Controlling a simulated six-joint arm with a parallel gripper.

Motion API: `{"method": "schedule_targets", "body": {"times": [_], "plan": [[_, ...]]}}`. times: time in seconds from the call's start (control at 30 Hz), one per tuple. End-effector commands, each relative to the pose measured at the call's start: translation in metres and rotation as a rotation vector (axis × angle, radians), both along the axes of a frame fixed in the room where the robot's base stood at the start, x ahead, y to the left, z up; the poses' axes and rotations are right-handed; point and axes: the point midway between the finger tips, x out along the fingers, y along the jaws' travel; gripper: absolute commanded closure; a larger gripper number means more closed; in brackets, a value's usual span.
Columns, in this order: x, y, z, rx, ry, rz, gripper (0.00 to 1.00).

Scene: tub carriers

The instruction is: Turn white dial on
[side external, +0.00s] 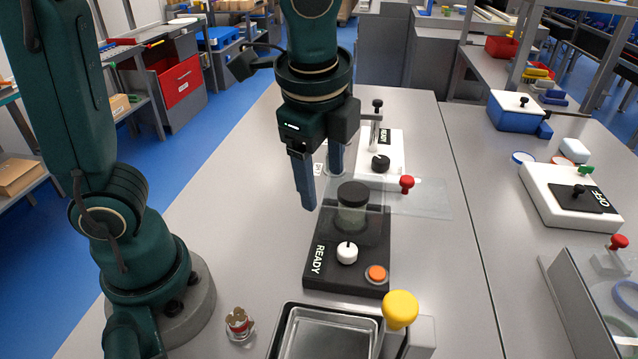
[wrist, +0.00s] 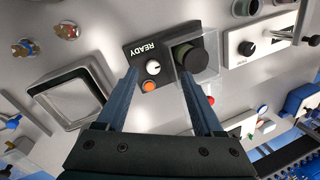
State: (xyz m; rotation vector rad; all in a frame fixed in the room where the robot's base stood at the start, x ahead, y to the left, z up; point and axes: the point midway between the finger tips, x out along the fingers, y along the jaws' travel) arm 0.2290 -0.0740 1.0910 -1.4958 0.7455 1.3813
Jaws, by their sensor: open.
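The white dial (side external: 347,253) is a small round knob on a black device (side external: 318,276) marked READY, in front of a jar with a black lid (side external: 352,194). In the wrist view the white dial (wrist: 153,67) lies beyond my fingertips, between their lines. An orange button (side external: 377,274) sits beside the dial on the same device. My gripper (side external: 322,190) is open and empty, with its two blue fingers pointing down. It is above the table, behind and above the dial in the side view. Nothing touches the dial.
A clear plate with a red knob (side external: 407,184) stands around the jar. A metal tray (side external: 330,335) and a yellow knob (side external: 400,309) are close in front. A white device with a black dial (side external: 381,163) stands behind. The table left of the device is mostly clear.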

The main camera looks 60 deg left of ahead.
Motion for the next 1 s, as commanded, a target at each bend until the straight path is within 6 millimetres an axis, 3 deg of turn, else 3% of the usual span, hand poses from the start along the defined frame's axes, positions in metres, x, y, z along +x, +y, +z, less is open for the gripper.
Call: {"method": "schedule_targets", "body": {"times": [0.3,0.7,0.9,1.0], "plan": [[-0.021,0.016,0.029,-0.152,-0.113,0.307,0.31],[-0.048,0.027,0.053,-0.34,-0.237,0.653,0.31],[-0.055,0.028,0.058,-0.397,-0.272,0.747,0.31],[-0.053,0.027,0.059,-0.384,-0.258,0.712,0.31]]}}
